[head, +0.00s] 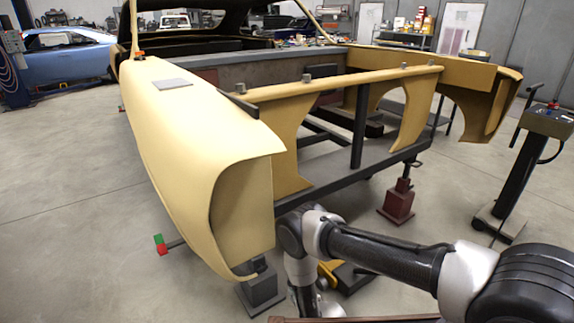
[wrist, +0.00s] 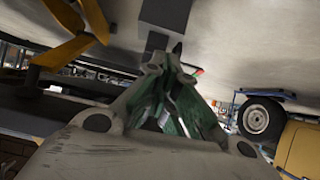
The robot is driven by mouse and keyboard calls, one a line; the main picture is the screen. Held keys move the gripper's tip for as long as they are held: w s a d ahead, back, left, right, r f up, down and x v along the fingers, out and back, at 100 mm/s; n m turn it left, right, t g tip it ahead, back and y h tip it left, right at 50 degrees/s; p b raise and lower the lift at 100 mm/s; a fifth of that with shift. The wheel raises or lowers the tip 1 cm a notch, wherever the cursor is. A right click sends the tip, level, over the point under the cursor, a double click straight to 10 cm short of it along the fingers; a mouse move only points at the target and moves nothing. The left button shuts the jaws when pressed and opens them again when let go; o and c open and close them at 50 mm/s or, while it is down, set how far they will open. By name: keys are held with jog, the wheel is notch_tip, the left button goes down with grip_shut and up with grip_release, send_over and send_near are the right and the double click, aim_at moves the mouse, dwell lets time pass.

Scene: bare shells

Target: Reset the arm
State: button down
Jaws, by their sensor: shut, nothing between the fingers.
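In the wrist view my gripper (wrist: 172,62) points away from the camera. Its two fingers with green inner faces come together at the tips, and nothing shows between them. In the head view my dark and white arm reaches in from the lower right. It bends down near the front of the car body, and I cannot make out the gripper there.
A cream car shell (head: 190,130) stands on supports, with an open front frame. A red stand (head: 397,203) is under its front. A yellow item (head: 328,271) lies beside my arm. A control pedestal (head: 510,165) stands right. Floor (head: 70,200) is clear left.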

jog(key=s+d+f+g+h, duration=0.55)
jog(key=s+d, duration=0.25)
jog(key=s, duration=0.3)
jog(key=d+r+m+g+h, duration=0.1)
jog(key=d+r+g, duration=0.15)
jog(key=r, duration=1.35)
jog(key=d+r+g, duration=0.2)
jog(key=d+r, duration=0.2)
jog(key=r, duration=1.1)
jog(key=d+r+m+g+h, duration=0.1)
jog(key=d+r+g, duration=0.25)
jog(key=r, duration=1.25)
jog(key=s+d+r+m+t, duration=0.1)
jog(key=s+d+r, duration=0.4)
jog(key=r, duration=0.5)
jog(key=s+d+r+m+t, duration=0.2)
jog(key=s+d+r+t, duration=0.2)
jog(key=r, duration=0.6)
jog(key=s+d+r+m+t+y, duration=0.1)
jog(key=s+d+r+t, duration=0.2)
jog(key=s+d+r, duration=0.3)
notch_tip(320, 180, up, 5)
jog(key=shift+d+f+m, duration=0.1)
jog(key=shift+d+m, duration=0.2)
jog(key=shift+m, duration=0.1)
